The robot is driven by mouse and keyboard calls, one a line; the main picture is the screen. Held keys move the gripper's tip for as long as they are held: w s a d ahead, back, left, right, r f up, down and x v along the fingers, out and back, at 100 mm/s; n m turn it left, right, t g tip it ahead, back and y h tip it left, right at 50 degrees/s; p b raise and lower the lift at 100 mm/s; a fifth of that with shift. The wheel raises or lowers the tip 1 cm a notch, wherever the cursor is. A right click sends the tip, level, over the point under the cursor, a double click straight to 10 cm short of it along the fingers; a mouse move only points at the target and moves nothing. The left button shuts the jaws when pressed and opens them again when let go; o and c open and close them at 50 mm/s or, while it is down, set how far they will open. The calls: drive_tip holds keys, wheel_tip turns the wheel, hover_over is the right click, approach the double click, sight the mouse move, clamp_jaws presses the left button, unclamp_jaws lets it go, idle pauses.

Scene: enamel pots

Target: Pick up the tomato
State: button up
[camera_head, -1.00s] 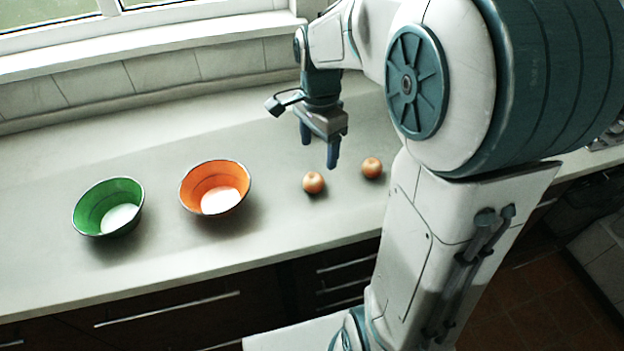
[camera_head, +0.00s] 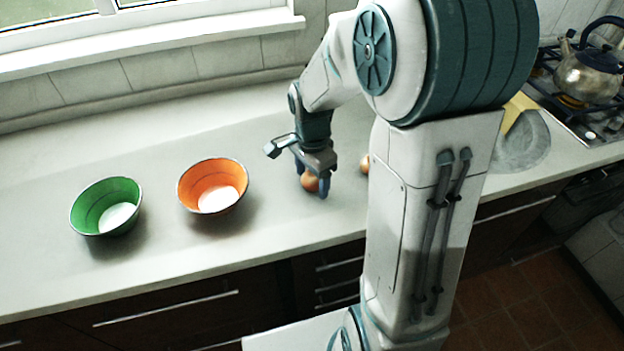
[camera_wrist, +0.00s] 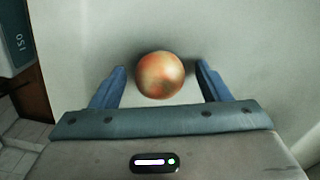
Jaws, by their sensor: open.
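A round orange-red tomato (camera_head: 310,183) sits on the grey counter to the right of the orange bowl. It also shows in the wrist view (camera_wrist: 160,75), between and slightly beyond my two blue fingertips. My gripper (camera_head: 312,184) is open and lowered at the tomato, with a finger to either side of it. In the wrist view a gap shows on both sides of the tomato. A second similar round fruit (camera_head: 365,163) sits to the right, partly hidden behind my arm.
A green bowl (camera_head: 82,212) and an orange bowl (camera_head: 190,190) stand left of my gripper on the counter (camera_head: 150,265). A kettle (camera_head: 590,75) stands on the stove at the far right. The counter's left end is clear.

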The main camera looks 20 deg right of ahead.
drive_tip(key=c, duration=1.1)
drive_tip(key=shift+r, duration=0.2)
